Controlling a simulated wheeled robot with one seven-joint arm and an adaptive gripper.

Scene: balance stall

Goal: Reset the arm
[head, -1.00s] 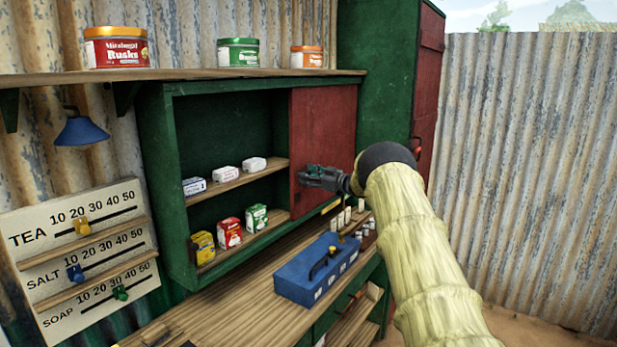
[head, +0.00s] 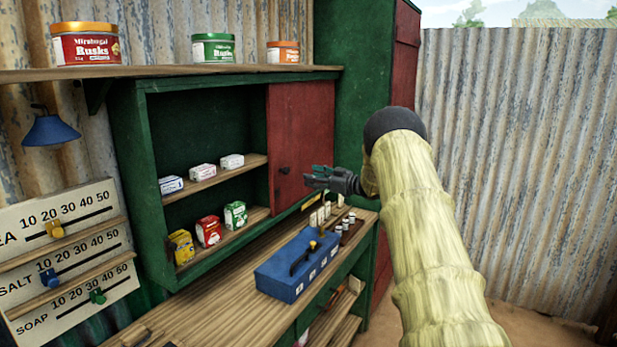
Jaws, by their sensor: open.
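My gripper (head: 318,178) is in the head view, in front of the red sliding door (head: 302,128) of the green wall cabinet (head: 145,190). It points left, is open, and holds nothing that I can see. A small dark knob shows on the door just left of the fingers, apart from them in the picture. My arm (head: 425,210), in a pale ribbed sleeve, runs from the lower right up to the gripper. The cabinet's left part is open, with several small boxes and packets on two shelves.
A blue box (head: 285,280) with a handle stands on the wooden counter (head: 190,305), small bottles (head: 340,224) behind it. Tins (head: 86,45) line the top shelf (head: 30,76). A slider board (head: 70,260) and blue lamp (head: 50,130) are at left. Corrugated wall (head: 530,150) bounds the right.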

